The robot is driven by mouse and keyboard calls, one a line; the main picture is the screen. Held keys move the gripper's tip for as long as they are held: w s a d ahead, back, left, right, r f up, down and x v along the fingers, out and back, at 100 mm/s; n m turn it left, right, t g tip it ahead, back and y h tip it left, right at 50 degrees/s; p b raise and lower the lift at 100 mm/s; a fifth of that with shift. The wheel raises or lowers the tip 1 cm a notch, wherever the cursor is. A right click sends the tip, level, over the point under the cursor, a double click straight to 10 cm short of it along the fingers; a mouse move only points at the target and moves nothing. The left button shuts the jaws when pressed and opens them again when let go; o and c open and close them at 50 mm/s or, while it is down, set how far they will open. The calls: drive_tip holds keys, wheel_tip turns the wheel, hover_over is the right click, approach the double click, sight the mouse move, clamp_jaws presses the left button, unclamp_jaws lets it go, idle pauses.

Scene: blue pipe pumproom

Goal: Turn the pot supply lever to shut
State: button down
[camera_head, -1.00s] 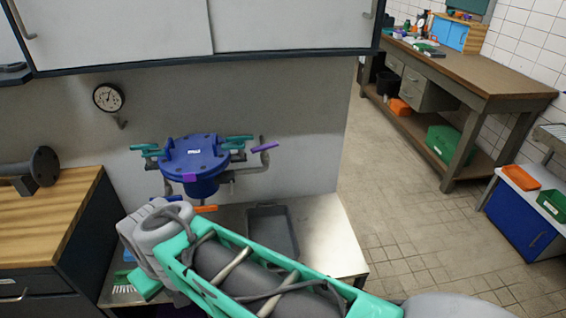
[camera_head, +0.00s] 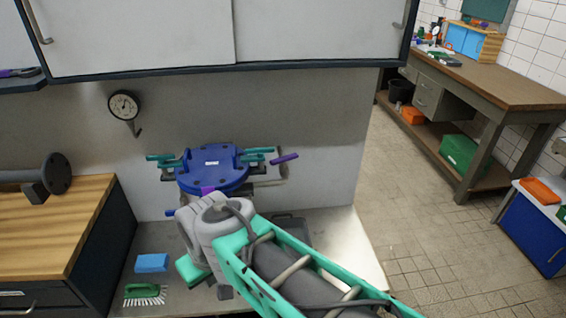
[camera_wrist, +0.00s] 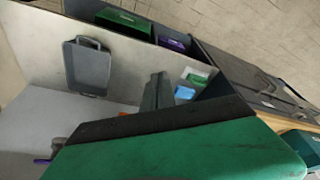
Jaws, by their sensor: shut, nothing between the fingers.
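The blue flanged pot (camera_head: 212,167) stands against the back wall, its lower part hidden by my wrist in the head view. Teal handles (camera_head: 257,151) sit on both sides of its lid. A purple lever (camera_head: 284,159) sticks out at the right on a grey pipe, and a blue handle end (camera_head: 170,213) shows at lower left. I cannot tell which one is the supply lever. In the wrist view, a purple piece (camera_wrist: 43,161) shows at lower left. My gripper (camera_wrist: 158,88) is shut and empty, apart from the levers. Its fingers are mostly hidden in the head view.
A pressure gauge (camera_head: 124,106) is on the wall at left. A blue sponge (camera_head: 152,262) and a green brush (camera_head: 145,292) lie on the bench below. A grey tray (camera_wrist: 86,66) lies on the bench. A cabinet (camera_head: 150,35) hangs above. The floor at right is clear.

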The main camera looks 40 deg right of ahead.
drive_tip(key=w+d+f+m+t+b, duration=0.2)
drive_tip(key=w+d+f+m, duration=0.15)
drive_tip(key=w+d, duration=0.2)
drive_tip(key=m+t+h+b, duration=0.2)
drive_tip(key=m+t+h, duration=0.2)
drive_tip(key=m+t, duration=0.9)
approach(283, 168)
drive_tip(key=w+r+m+g, duration=0.2)
drive_tip(key=w, duration=0.1)
drive_tip(key=w+a+r+m+g, duration=0.1)
drive_tip(key=w+r+m+g, duration=0.1)
drive_tip(key=shift+w+a+y+p, duration=0.1)
drive_tip(key=shift+w+y+p, duration=0.1)
drive_tip(key=shift+y+p, duration=0.2)
drive_tip(key=shift+w+d, duration=0.2)
drive_tip(key=shift+w, duration=0.3)
drive_tip(key=shift+w, duration=0.1)
